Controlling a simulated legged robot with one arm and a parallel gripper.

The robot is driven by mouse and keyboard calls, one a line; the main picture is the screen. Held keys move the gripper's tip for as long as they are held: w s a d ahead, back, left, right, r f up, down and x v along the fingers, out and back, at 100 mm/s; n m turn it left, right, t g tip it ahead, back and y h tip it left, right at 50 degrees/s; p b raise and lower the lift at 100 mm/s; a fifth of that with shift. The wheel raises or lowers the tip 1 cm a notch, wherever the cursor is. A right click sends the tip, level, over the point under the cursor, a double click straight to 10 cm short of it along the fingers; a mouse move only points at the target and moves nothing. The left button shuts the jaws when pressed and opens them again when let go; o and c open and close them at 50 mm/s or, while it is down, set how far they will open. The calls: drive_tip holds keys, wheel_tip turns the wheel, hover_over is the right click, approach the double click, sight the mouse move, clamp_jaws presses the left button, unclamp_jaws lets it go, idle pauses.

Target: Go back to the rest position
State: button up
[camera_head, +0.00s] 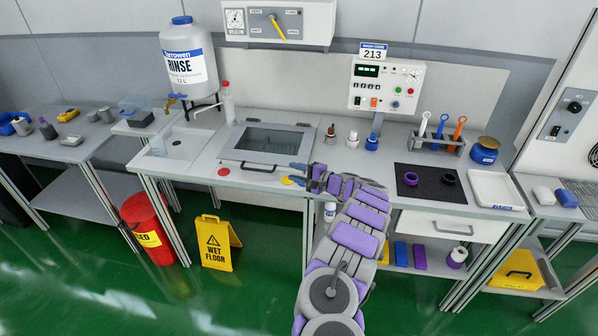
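My arm reaches up from the bottom centre of the picture, with purple and grey links. My gripper (297,174) is at the front edge of the bench, by the right front corner of a lidded basin (268,144). Its two dark fingers point left and stand apart, with nothing seen between them. A small yellow disc (287,181) lies at the lower fingertip, partly covered; I cannot tell whether they touch. The basin's glass lid is down, with a dark handle along its front.
A panel (386,86) marked 213 stands behind small bottles (372,141). A black mat (430,182) with two rings, a tool rack (437,143) and a white tray (495,189) are on the right. A wet-floor sign (217,243) and red bin (148,229) stand on the green floor.

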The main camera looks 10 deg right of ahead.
drive_tip(key=shift+s+d, duration=0.35)
drive_tip(key=shift+s, duration=0.05)
drive_tip(key=shift+a+r, duration=0.1)
drive_tip(key=shift+r, duration=0.05)
